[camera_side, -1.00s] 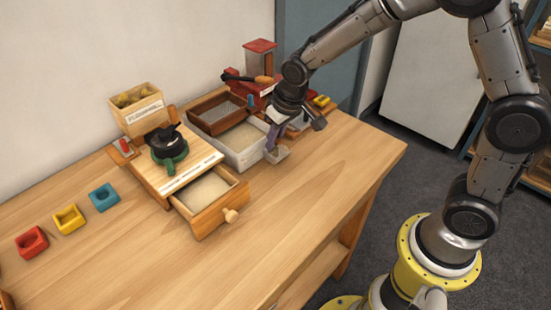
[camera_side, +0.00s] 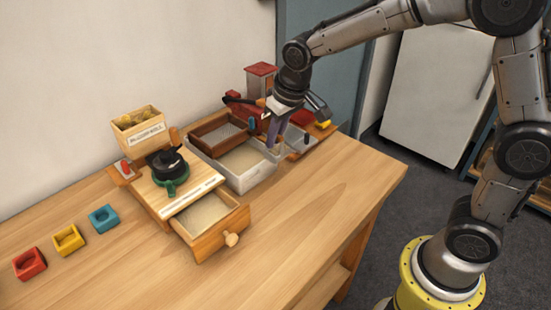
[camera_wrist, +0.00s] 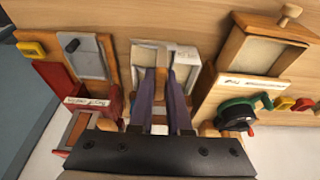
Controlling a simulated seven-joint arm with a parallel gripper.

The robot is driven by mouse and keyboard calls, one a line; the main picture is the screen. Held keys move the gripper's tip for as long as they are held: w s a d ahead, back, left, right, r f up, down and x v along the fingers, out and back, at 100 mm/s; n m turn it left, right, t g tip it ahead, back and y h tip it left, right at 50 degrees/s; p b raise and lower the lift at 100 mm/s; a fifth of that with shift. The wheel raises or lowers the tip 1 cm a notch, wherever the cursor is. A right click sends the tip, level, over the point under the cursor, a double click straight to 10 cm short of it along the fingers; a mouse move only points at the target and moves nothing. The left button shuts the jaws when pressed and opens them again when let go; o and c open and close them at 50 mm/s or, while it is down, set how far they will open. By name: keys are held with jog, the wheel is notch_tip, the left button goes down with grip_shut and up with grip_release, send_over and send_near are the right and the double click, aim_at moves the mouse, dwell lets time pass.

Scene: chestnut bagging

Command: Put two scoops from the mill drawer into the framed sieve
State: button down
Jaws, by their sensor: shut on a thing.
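The mill (camera_side: 175,182) stands at the left with its wooden drawer (camera_side: 236,219) pulled out and pale meal inside. The framed sieve (camera_side: 205,129), a brown wooden frame with mesh, sits at the back of a white bin (camera_side: 258,175) holding pale meal. My gripper (camera_side: 272,147) is over the bin's right side, fingers pointing down. In the wrist view my gripper (camera_wrist: 161,78) is shut on a narrow brown thing (camera_wrist: 162,56), perhaps the scoop's handle. The scoop's bowl cannot be made out now.
A red machine (camera_side: 262,80) stands behind, with a grey tray (camera_side: 298,138) and a small yellow block (camera_side: 323,125) at the right. The table's (camera_side: 310,205) front right is clear.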

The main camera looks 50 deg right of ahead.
notch_tip(320, 180, up, 10)
jog(key=shift+w+f, duration=0.15)
jog(key=shift+f, duration=0.1)
jog(key=w+a+m+h, duration=0.15)
jog(key=w+m, duration=0.65)
jog(key=w, duration=1.2)
jog(key=s+d+f+m+t+y, duration=0.1)
jog(key=s+d+f+t+y, duration=0.2)
jog(key=f+t+y, duration=0.2)
jog(key=shift+s+d+f+y, duration=0.25)
jog(key=shift+s+f+y, duration=0.15)
jog(key=shift+f+y, duration=0.4)
jog(key=shift+f, duration=0.1)
dwell(0.6)
